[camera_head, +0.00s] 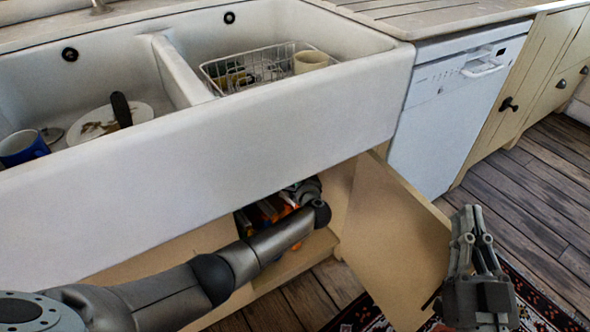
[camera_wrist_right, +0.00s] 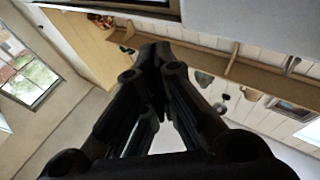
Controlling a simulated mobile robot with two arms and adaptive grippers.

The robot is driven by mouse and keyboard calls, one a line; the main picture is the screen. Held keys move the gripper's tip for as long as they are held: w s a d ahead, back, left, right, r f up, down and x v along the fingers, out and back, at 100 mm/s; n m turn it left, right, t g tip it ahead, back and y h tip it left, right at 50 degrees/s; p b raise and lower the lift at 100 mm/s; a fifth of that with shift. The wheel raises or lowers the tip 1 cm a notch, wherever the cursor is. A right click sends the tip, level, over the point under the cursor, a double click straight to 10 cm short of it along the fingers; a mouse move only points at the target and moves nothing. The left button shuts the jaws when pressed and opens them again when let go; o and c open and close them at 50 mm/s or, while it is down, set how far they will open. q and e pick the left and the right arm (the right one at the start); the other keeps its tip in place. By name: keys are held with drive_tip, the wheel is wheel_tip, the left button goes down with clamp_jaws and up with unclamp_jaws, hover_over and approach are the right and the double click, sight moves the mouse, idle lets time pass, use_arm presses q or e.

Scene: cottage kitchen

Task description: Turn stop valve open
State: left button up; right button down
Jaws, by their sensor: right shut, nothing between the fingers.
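No stop valve can be made out in either view. The cabinet under the sink is open, and its inside is mostly hidden by the sink front and my left arm. My right gripper (camera_head: 467,212) is shut and empty, pointing up in front of the open cabinet door (camera_head: 392,235). In the right wrist view its closed fingers (camera_wrist_right: 156,52) meet with nothing between them.
Orange and dark items (camera_head: 272,210) lie inside the cabinet beside my left arm. The white double sink (camera_head: 230,135) overhangs it, holding a dish rack (camera_head: 245,70), a plate (camera_head: 98,126) and a blue mug (camera_head: 22,147). A white dishwasher (camera_head: 445,115) stands right. Wooden floor (camera_head: 530,190) is clear at right.

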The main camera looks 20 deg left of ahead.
use_arm(q)
drive_tip(key=shift+w+a, duration=0.15)
drive_tip(key=shift+w, duration=0.05)
clamp_jaws()
idle(0.3)
